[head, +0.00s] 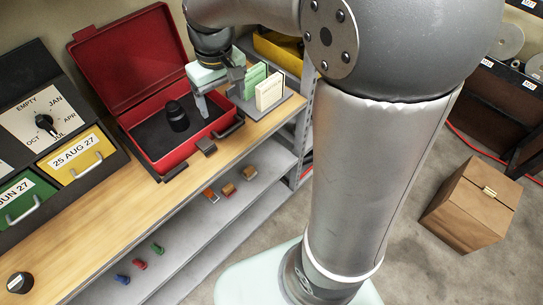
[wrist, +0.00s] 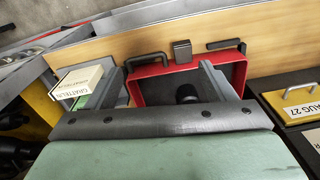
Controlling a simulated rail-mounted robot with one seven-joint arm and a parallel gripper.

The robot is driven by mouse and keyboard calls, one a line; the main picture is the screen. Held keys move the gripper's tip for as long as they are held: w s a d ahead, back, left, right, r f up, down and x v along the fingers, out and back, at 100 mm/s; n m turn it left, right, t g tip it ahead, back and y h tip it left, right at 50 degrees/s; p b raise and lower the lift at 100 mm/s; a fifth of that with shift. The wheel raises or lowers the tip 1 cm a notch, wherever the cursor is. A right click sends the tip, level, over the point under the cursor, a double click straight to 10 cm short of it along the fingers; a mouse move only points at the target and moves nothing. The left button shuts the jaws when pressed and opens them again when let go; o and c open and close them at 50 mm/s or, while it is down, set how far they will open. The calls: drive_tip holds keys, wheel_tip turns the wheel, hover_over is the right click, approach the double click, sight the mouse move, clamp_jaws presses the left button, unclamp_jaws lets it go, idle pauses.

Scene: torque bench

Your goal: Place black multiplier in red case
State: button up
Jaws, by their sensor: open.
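The red case (head: 168,168) stands open on the wooden bench top, its lid (head: 125,52) tilted back against the rear. The black multiplier (head: 177,118), a stubby dark cylinder with a narrower top, stands upright on the dark floor inside the case. My gripper (head: 219,96) is open and empty, over the right end of the case, apart from the multiplier. In the wrist view the red case (wrist: 190,74) lies beyond my open gripper (wrist: 162,82), and the multiplier (wrist: 186,92) shows partly between the fingers, its lower part hidden by the gripper body.
A holder with green and cream boxes (head: 270,92) stands just right of the case. A dark cabinet with a dial (head: 45,122) and labelled yellow and green drawers stands to the left. Small coloured items lie on the lower shelf (head: 190,222).

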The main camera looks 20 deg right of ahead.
drive_tip(key=s+d+f+m, duration=0.1)
drive_tip(key=s+d+f, duration=0.1)
drive_tip(key=s, duration=0.6)
drive_tip(key=s+d+f+m, duration=0.1)
drive_tip(key=s+d+f, duration=0.1)
drive_tip(key=s, duration=0.7)
drive_tip(key=shift+s+d+m, duration=0.2)
drive_tip(key=shift+d+m, duration=0.2)
drive_tip(key=shift+d, duration=0.05)
drive_tip(key=shift+f, duration=0.1)
